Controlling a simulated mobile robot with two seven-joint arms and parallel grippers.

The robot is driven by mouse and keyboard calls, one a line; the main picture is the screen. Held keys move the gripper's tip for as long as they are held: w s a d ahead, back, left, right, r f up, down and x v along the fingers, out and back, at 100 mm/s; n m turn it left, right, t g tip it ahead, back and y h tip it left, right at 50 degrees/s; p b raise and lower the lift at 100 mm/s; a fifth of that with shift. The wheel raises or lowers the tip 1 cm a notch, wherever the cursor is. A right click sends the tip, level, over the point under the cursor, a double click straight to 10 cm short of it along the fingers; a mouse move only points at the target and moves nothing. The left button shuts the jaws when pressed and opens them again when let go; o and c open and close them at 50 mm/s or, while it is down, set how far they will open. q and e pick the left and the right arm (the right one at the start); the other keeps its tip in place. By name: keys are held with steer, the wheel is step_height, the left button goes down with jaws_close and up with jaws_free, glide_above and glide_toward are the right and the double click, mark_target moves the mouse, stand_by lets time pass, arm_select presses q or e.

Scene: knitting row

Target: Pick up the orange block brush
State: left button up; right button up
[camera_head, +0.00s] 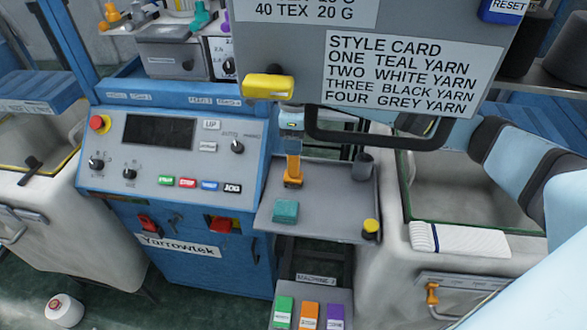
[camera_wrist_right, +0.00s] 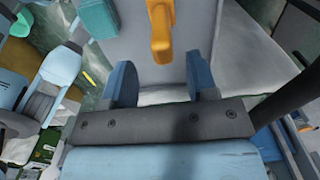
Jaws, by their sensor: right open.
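The orange block brush (camera_head: 293,170) stands on the grey tray (camera_head: 328,195) in the middle of the head view, just behind a teal block (camera_head: 286,211). In the right wrist view the brush (camera_wrist_right: 160,30) is at the top middle, with the teal block (camera_wrist_right: 98,18) to its left. My right gripper (camera_wrist_right: 160,70) is open and empty, its two blue fingers apart. The near end of the brush lines up with the gap between them; I cannot tell the depth between. In the head view the sign and black bar largely hide this gripper. My left gripper is not in view.
The style card sign (camera_head: 410,75) and its black bar (camera_head: 380,140) hang over the tray. A yellow-topped black item (camera_head: 370,229) and a dark cylinder (camera_head: 363,163) stand at the tray's right side. The blue control panel (camera_head: 165,150) borders it on the left. The tray's middle is clear.

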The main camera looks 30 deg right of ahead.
mark_target(293, 166)
steer(key=f, duration=0.3)
steer(key=shift+w+f, duration=0.25)
steer(key=shift+f, duration=0.05)
jaws_close()
steer(key=shift+r, duration=0.1)
